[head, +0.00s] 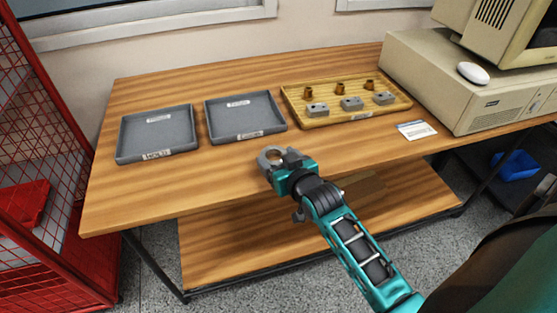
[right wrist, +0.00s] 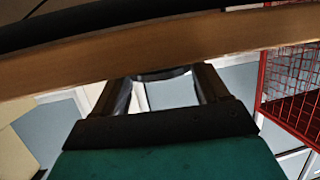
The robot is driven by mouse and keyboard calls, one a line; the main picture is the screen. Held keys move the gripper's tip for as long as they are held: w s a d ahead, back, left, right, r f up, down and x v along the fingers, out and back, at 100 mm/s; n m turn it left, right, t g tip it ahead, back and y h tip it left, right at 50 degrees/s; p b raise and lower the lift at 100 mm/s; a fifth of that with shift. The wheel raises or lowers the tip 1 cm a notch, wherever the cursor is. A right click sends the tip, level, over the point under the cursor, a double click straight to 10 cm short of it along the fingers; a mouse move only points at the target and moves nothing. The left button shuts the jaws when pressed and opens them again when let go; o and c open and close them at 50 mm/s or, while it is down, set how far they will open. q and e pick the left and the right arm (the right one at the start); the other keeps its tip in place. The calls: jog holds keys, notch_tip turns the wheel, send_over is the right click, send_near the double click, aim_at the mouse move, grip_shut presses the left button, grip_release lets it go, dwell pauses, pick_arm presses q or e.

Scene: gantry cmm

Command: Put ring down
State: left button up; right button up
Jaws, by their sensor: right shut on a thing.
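My right gripper (head: 282,163) is shut on a grey metal ring (head: 266,155), which shows at the fingertips in the head view. The ring appears over the front part of the wooden table (head: 200,175), in front of the second grey tray. I cannot tell how far above the tabletop it is. In the right wrist view, my right gripper's two fingers (right wrist: 165,88) stand apart with a dark curved edge (right wrist: 160,74) between their tips, probably the ring. My left gripper is not in view.
Two empty grey trays, left (head: 157,147) and middle (head: 265,126), stand on the table. A yellow tray (head: 378,114) holds three brass bushings and three grey blocks. A card (head: 416,130) and a beige computer (head: 450,85) are right. A red cage (head: 60,230) stands left.

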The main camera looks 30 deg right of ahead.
jog(key=o, duration=1.4)
jog(key=shift+f, duration=0.1)
